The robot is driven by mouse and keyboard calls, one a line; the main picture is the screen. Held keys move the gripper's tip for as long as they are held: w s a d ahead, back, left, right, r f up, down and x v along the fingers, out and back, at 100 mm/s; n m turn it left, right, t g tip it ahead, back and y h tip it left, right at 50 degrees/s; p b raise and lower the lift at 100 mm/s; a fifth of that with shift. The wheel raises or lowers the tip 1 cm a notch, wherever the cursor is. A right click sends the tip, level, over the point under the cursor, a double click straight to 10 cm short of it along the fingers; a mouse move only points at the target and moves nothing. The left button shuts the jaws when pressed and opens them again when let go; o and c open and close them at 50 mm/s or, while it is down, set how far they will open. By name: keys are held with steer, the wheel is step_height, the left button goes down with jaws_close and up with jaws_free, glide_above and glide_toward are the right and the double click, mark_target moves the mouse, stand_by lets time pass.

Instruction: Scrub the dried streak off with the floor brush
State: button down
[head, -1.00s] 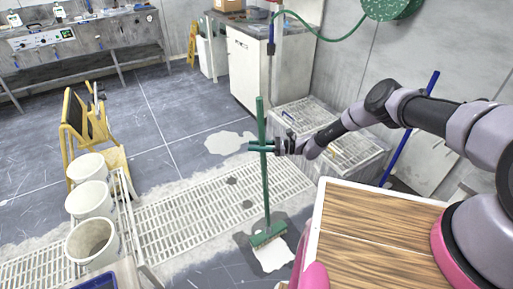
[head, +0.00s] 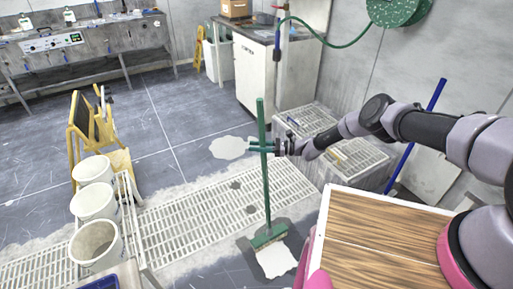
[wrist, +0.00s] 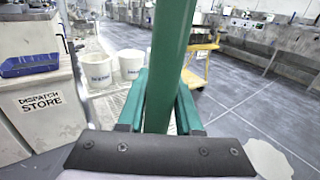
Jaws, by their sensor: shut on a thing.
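My gripper (head: 263,147) is shut on the green handle of the floor brush (head: 265,190), about midway up. The handle stands nearly upright. In the wrist view the handle (wrist: 170,60) passes between my teal fingers. The brush head (head: 269,236) is down at the floor, at the upper edge of a white patch (head: 277,262). A darker area surrounds this patch. A second pale patch (head: 230,147) lies farther back on the floor. I cannot tell for certain which patch is the dried streak. The bristles' contact with the floor is hard to make out.
White buckets (head: 95,242) and a yellow cart (head: 118,160) stand at the left. Floor grating (head: 190,215) runs beside the brush. A wood-topped surface (head: 375,235) is close at right. A blue pole (head: 415,135) leans at the wall. Open floor lies behind.

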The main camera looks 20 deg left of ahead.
steer(key=shift+w+a+r, duration=0.15)
steer(key=shift+w+a, duration=1.05)
steer(key=shift+a, duration=0.1)
steer(key=shift+w+a, duration=0.1)
